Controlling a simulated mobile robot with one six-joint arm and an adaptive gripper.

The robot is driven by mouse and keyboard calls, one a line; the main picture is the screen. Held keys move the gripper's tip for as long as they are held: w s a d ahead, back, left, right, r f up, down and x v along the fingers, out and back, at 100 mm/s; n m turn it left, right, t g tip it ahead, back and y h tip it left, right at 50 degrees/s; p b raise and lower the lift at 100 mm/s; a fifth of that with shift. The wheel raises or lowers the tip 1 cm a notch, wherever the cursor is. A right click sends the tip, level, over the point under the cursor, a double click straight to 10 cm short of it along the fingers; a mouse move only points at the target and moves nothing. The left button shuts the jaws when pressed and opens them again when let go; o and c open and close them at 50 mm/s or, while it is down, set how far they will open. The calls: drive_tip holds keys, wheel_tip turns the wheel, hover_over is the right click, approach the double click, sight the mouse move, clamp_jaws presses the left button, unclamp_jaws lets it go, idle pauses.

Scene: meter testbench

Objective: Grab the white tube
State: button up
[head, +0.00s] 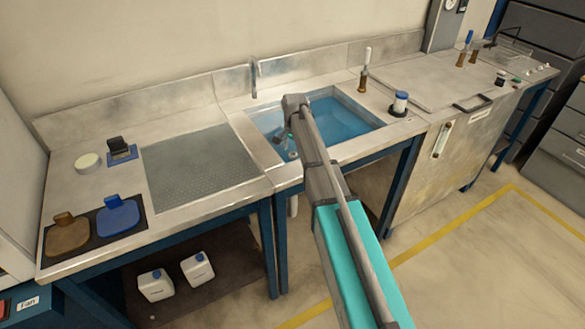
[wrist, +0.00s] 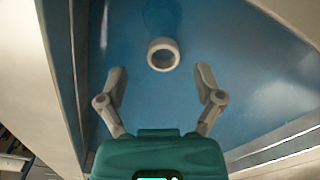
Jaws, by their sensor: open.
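The white tube shows in the wrist view as a thick white ring (wrist: 163,54) with a round opening, in the blue sink basin. A blue, blurred shape extends behind it toward the top edge. My gripper (wrist: 160,82) is open, with its two fingers spread apart. The ring lies ahead of the fingertips, roughly centred between them, and nothing is held. In the head view my arm reaches over the sink (head: 345,108) and its end hides part of the basin. I cannot make out the white tube clearly there.
The basin's walls rise at both sides of the wrist view. A perforated drain panel (head: 200,165) lies clear at left.

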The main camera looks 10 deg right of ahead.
sight(293, 154)
drive_tip(key=shift+f, duration=0.15)
drive_tip(key=shift+a+f+b, duration=0.2)
drive_tip(key=shift+f+b, duration=2.3)
drive_tip(key=shift+b, duration=0.05)
clamp_jaws()
